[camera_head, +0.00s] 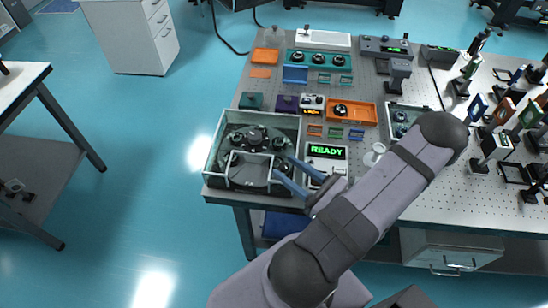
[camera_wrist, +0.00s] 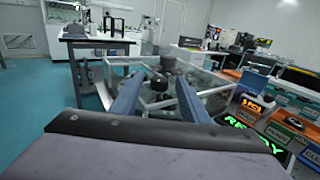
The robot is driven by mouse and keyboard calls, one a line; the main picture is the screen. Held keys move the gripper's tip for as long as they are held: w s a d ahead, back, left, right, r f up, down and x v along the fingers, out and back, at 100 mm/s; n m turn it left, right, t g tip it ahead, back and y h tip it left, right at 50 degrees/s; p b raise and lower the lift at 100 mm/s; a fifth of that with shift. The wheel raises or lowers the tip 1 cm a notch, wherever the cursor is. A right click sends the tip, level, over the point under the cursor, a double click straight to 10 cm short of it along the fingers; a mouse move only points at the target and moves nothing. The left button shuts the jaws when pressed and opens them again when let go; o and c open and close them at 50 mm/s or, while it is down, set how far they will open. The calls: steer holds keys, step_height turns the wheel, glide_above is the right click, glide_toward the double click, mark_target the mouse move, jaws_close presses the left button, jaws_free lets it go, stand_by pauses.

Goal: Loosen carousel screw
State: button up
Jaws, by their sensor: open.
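The carousel (camera_head: 254,140) is a dark round plate with several black knobs, inside a clear-walled box (camera_head: 213,150) at the table's front left corner. One black knob (camera_head: 235,137) stands on its left side, and a central hub rises near the back. My gripper (camera_head: 283,168) has two blue fingers, spread apart over the box's right front part. In the wrist view my gripper (camera_wrist: 159,77) is open, with dark knobs (camera_wrist: 158,84) showing between and beyond the fingers. Nothing is held. I cannot tell which part is the carousel screw, or whether a finger touches anything.
A display reading READY (camera_head: 326,151) stands right of the box. Optical mounts (camera_head: 497,145) crowd the right side. Open floor lies left of the table. A light metal frame (camera_head: 250,155) crosses the carousel's front.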

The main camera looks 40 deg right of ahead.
mark_target(274, 163)
steer(key=shift+w+a+p, duration=0.2)
steer(key=shift+w+p, duration=0.15)
steer(key=shift+w, duration=0.65)
steer(key=shift+w+a+p, duration=0.2)
steer(key=shift+w+p, duration=0.1)
steer(key=shift+w, duration=0.65)
steer(key=shift+w+a+p, duration=0.2)
steer(key=shift+w+p, duration=0.15)
steer(key=shift+w, duration=0.65)
jaws_close()
